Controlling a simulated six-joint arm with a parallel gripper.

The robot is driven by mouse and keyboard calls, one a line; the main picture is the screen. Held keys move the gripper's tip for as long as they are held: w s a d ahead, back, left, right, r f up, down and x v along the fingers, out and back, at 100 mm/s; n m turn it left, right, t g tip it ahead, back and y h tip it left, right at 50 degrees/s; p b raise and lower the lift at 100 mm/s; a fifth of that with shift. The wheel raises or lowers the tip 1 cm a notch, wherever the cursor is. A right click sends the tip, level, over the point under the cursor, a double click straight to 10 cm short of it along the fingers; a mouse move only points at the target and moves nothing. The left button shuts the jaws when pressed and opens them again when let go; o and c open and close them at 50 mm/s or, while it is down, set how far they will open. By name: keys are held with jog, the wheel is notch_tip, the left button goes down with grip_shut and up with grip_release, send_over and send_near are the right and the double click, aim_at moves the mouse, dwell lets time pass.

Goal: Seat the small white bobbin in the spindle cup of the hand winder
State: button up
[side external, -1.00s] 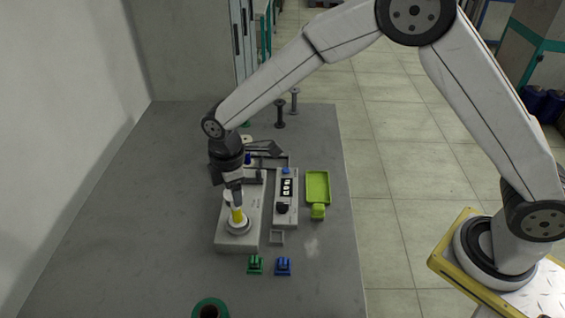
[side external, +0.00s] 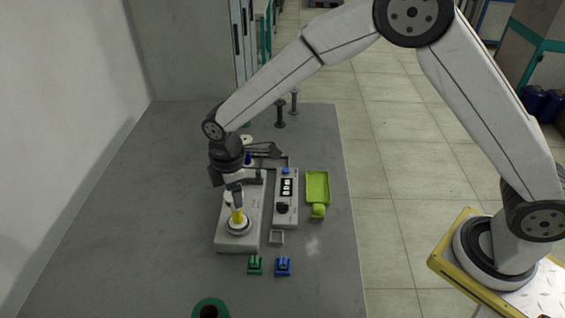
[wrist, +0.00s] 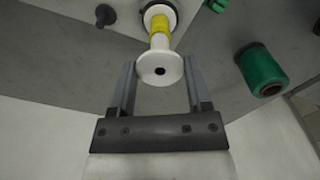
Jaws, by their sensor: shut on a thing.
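The small white bobbin (wrist: 160,70), with a yellow wound middle, is upright or nearly so at the hand winder (side external: 226,243). In the wrist view its near flange, with a dark central hole, sits between my two fingers. My gripper (wrist: 160,88) is shut on this bobbin; it is above the winder in the side view (side external: 236,194). The bobbin's lower end is at the round spindle cup (side external: 238,229) at the front of the winder. The gripper and bobbin hide part of the cup, so I cannot tell how deep the bobbin sits.
A grey control box (side external: 286,214) stands right of the winder, with a lime-green tray (side external: 317,187) beyond it. Green (side external: 255,265) and blue (side external: 283,266) small parts lie in front. A green spool (wrist: 262,70) is near the table's front. The table's left side is clear.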

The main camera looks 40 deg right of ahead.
jog(key=shift+f, duration=0.55)
dwell(0.4)
jog(key=o, duration=1)
jog(key=shift+c, duration=0.2)
jog(key=shift+r, duration=0.15)
jog(key=shift+r, duration=3.4)
jog(key=s+d+m+t, duration=0.2)
jog(key=s+d+m, duration=1.3)
jog(key=d, duration=0.6)
jog(key=shift+s+f+t, duration=0.15)
jog(key=shift+s+t, duration=0.15)
jog(key=shift+s, duration=0.55)
